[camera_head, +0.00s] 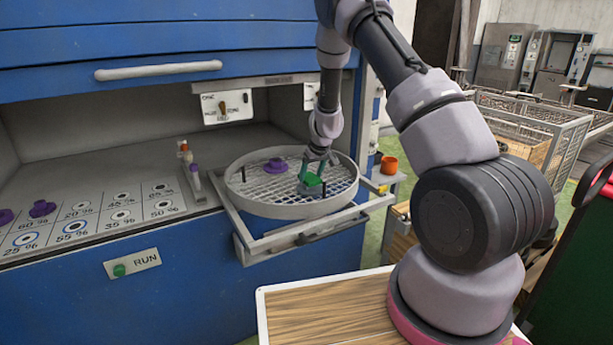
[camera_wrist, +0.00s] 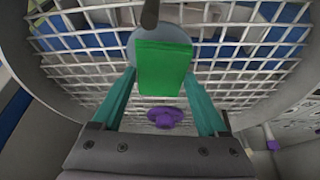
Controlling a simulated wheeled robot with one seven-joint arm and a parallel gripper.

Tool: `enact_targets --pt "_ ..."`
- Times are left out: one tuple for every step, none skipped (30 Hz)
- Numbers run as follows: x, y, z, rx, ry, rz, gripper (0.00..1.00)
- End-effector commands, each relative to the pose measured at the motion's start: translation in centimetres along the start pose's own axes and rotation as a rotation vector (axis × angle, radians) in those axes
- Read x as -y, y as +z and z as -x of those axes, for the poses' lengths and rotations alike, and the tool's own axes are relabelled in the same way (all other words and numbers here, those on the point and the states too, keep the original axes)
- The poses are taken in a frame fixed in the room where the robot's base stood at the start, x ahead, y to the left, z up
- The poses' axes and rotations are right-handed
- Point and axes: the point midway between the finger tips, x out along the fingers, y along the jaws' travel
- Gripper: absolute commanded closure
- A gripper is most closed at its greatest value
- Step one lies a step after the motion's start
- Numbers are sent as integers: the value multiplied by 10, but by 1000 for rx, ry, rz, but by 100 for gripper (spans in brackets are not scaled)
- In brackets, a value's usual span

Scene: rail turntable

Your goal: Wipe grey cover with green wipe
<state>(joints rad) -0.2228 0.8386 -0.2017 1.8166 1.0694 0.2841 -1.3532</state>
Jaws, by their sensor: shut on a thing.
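My gripper (camera_head: 316,172) is inside the round basket, low over its mesh floor. It is shut on the green wipe (camera_head: 313,179), a small block that also shows between my teal fingers in the wrist view (camera_wrist: 164,68). A round grey piece, which looks like the grey cover (camera_wrist: 183,32), lies right behind the far end of the wipe. The wipe hides much of it, and I cannot tell whether the two touch. In the head view the cover is mostly hidden by my fingers and the wipe.
The round grey basket (camera_head: 290,210) has a raised rim and sits on a pulled-out rail frame (camera_head: 262,246). A purple knob-like piece (camera_head: 275,166) is on its mesh. Dark posts (camera_wrist: 149,14) stand close to the wipe. A blue cabinet (camera_head: 180,300) is at left, an orange cup (camera_head: 389,165) at right.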

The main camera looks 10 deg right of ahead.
Motion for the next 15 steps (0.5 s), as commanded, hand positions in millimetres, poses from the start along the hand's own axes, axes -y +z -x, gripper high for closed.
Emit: enact_targets --pt "0 1 -1 3 -1 0 68" --pt "1 1 -1 3 -1 0 68" --pt "4 1 -1 2 -1 0 68" --pt "6 1 -1 2 -2 1 68" --pt "9 0 0 2 -2 2 68" --pt "13 0 0 2 -3 3 68" --pt "16 0 0 1 -3 2 68" --pt "18 0 0 1 -3 1 68" --pt "22 -1 0 1 -2 1 68" --pt "24 -1 0 1 -2 1 68" --pt "27 -1 1 0 -2 1 68" --pt "30 -1 1 0 -1 1 68" --pt "33 -2 1 0 -2 2 68" --pt "36 -2 1 0 -2 2 68" --pt "40 -2 1 1 -2 2 68"
